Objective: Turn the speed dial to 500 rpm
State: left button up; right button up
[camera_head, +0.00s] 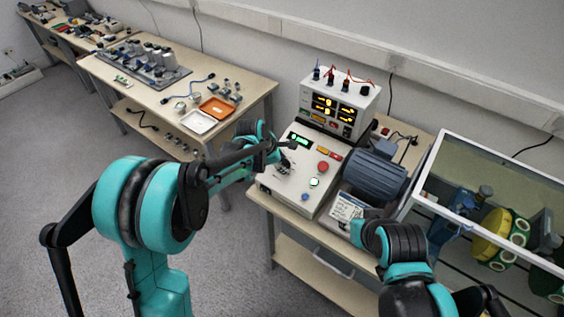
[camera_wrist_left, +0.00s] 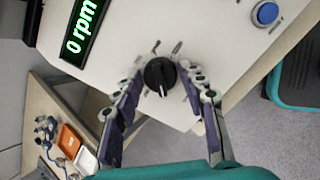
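The control box (camera_head: 300,185) has a sloped white panel with a green-lit display (camera_head: 299,140), which reads 0 rpm in the left wrist view (camera_wrist_left: 80,28). The black speed dial (camera_wrist_left: 160,76) is on this panel, below the display. My left gripper (camera_head: 282,163) is at the panel's left part. In the left wrist view its two fingers (camera_wrist_left: 161,84) are apart, one on each side of the dial; I cannot tell whether they touch it.
Red (camera_head: 323,166), green-lit (camera_head: 314,182) and blue (camera_head: 305,197) buttons are on the panel. A meter unit (camera_head: 339,104) stands behind it, a blue-grey motor (camera_head: 375,178) to the right. A framed glass enclosure (camera_head: 490,190) is farther right. Open floor lies left of the bench.

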pick_arm(q)
jog(key=c, duration=0.5)
jog(key=shift+c, duration=0.2)
